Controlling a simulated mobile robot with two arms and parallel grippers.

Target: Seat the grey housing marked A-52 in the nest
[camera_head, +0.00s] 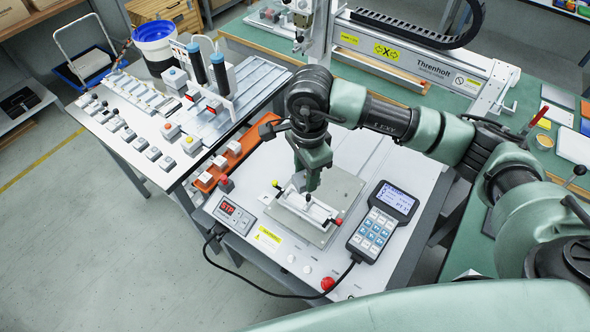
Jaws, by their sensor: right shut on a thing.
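My right gripper (308,188) reaches down over the plate from above, with its fingers shut on a small light-grey housing (298,182). The fingers hide much of the housing, and its marking is too small to read. The nest (305,211) is a pale fixture on a grey metal plate (345,188), with a red knob at its right end and a yellow knob at its upper left. The housing is at the nest's upper side; I cannot tell whether it touches the nest or is above it. My left gripper is not in view.
An orange tray (232,178) with several grey blocks lies left of the plate. More small housings stand on the left table (150,172). A keypad pendant (372,241) lies right of the plate, its cable curving in front. The gantry (425,62) stands behind.

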